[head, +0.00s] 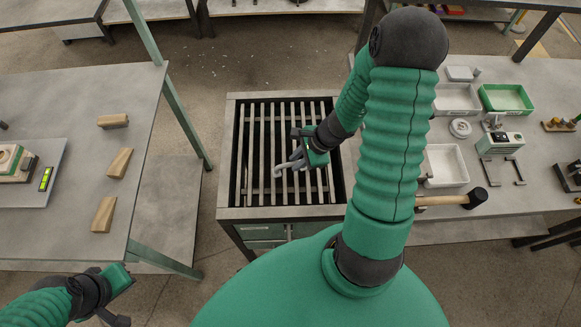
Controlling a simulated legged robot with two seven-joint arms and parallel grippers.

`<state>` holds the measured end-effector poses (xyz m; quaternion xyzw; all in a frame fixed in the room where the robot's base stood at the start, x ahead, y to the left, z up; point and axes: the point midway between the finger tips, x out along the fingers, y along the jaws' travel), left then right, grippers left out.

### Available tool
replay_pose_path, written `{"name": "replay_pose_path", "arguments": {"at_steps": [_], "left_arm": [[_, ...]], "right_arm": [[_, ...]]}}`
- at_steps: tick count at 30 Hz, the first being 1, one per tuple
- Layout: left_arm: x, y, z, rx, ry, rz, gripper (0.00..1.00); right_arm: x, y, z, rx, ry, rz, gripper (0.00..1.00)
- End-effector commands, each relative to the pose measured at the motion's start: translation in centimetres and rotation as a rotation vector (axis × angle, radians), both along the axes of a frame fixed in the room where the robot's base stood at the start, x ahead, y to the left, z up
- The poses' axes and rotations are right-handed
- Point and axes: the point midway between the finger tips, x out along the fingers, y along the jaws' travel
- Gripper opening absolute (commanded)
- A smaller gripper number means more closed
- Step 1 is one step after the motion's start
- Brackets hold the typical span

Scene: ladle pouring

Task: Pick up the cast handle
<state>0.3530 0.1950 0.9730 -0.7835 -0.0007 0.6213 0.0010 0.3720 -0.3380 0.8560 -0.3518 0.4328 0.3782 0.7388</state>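A light grey, curved piece that looks like the cast handle (284,168) is over the slatted grate (252,203) in the middle of the head view. My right gripper (303,152) is right at it, and its dark and green parts cover the piece's right end. Whether the fingers are closed on it, and whether it rests on the slats or hangs above them, I cannot tell. My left gripper (122,298) is at the lower left, away from the grate, with no object visible in it. Its finger gap is unclear.
The left table holds wooden wedges (103,214) and a scale (48,178). The right table holds white trays (446,165), a green tray (506,98) and a mallet (476,198) close to my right arm.

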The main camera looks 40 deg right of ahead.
Motion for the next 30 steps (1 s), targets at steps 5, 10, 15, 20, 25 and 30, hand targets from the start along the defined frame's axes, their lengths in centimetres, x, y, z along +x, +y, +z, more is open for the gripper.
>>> {"name": "replay_pose_path", "arguments": {"at_steps": [5,10,15,20,25,30], "left_arm": [[0.0,0.0,-1.1,0.000,0.001,0.000,0.00],[0.0,0.0,-1.0,0.000,0.000,0.000,0.00],[0.0,0.0,-1.0,0.000,0.000,0.000,0.00],[0.0,0.0,-1.0,0.000,0.000,0.000,0.00],[0.0,0.0,-1.0,0.000,0.001,0.000,0.00],[0.0,0.0,-0.9,0.000,0.000,0.000,0.00]], "right_arm": [[0.9,0.7,-2.5,0.000,0.002,0.000,0.20],[1.0,0.9,-2.4,-0.001,0.002,0.002,0.20],[1.0,0.7,-2.4,0.000,0.001,0.002,0.03],[0.9,0.7,-2.4,0.000,0.001,0.000,0.00],[0.9,0.7,-2.4,0.000,0.001,0.000,0.00],[0.9,0.6,-2.3,-0.001,0.002,0.000,0.00]]}}
